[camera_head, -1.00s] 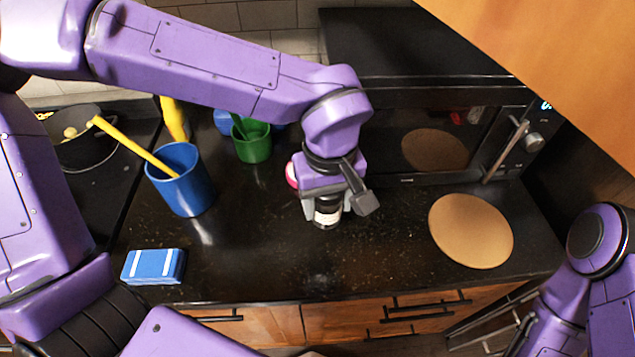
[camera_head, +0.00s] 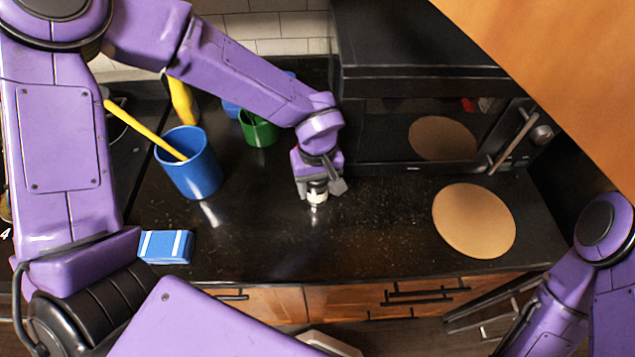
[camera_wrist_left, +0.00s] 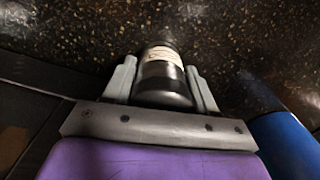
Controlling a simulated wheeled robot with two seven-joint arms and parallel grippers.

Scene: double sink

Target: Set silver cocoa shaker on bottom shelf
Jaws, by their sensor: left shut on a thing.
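The silver cocoa shaker (camera_head: 316,192) is a small cylinder with a pale label and dark parts, at the middle of the black counter in the head view. My left gripper (camera_head: 318,187) is shut on it from above and behind. In the left wrist view the shaker (camera_wrist_left: 161,72) sits between the two grey fingers of the left gripper (camera_wrist_left: 162,82). I cannot tell whether its base touches the counter. My right arm shows at the lower right of the head view, but its gripper is not clearly seen. No bottom shelf can be made out.
A blue cup (camera_head: 190,165) with a yellow utensil and a green cup (camera_head: 258,130) stand to the left. A blue-and-white sponge (camera_head: 166,246) lies at the front left. A round tan board (camera_head: 474,221) lies at right before a black microwave (camera_head: 420,130). The counter's front middle is clear.

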